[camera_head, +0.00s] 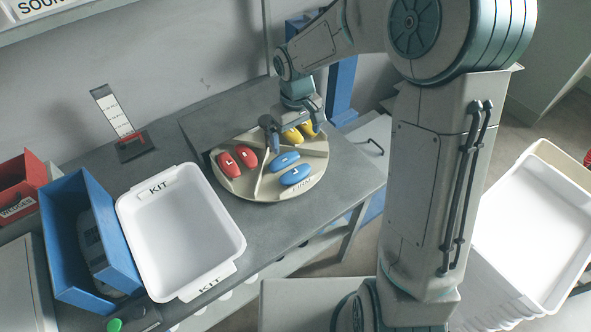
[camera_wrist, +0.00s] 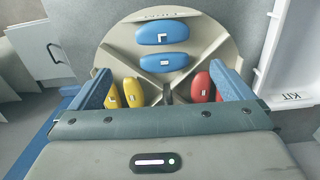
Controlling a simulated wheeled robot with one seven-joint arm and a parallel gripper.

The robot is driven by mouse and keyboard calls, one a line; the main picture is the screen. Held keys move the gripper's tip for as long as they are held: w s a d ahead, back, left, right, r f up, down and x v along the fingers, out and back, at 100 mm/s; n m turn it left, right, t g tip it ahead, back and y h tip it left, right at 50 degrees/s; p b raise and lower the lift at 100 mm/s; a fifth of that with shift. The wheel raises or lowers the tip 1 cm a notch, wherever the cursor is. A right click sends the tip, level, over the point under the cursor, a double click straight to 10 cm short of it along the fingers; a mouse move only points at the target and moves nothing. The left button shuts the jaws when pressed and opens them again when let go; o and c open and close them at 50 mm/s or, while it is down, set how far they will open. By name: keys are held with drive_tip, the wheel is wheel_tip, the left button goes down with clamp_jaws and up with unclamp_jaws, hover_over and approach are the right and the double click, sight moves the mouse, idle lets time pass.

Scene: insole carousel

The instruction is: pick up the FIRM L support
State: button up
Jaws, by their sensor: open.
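The round beige carousel (camera_head: 240,188) stands on the grey bench, divided into wedges holding pads. Two blue supports lie in the wedge whose rim label appears to read FIRM. The outer blue support (camera_head: 296,175) shows an L in the wrist view (camera_wrist: 165,33). The inner blue support (camera_head: 285,160) lies beside it, nearer the hub; its letter is hard to read in the wrist view (camera_wrist: 160,63). My gripper (camera_head: 293,124) is open and empty above the back of the carousel, apart from the blue pair. Its fingers show either side in the wrist view (camera_wrist: 164,82).
Two red pads (camera_head: 237,160) and yellow pads (camera_head: 297,132) lie in other wedges, near my fingers. A white KIT tray (camera_head: 180,235) and a blue bin (camera_head: 70,230) stand left on the bench. A card stand (camera_head: 118,115) is behind.

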hover_over(296, 173)
drive_tip(key=f, duration=0.8)
drive_tip(key=shift+w+a+f+p, duration=0.2)
drive_tip(key=shift+f+p, duration=0.1)
drive_tip(key=shift+p, duration=0.1)
drive_tip(key=f, duration=0.1)
drive_tip(key=f+p, duration=0.1)
drive_tip(key=f, duration=0.2)
drive_tip(key=shift+s+d, duration=0.15)
drive_tip(key=shift+s, duration=0.1)
drive_tip(key=shift+f+p, duration=0.3)
drive_tip(key=shift+f, duration=0.45)
drive_tip(key=c, duration=0.6)
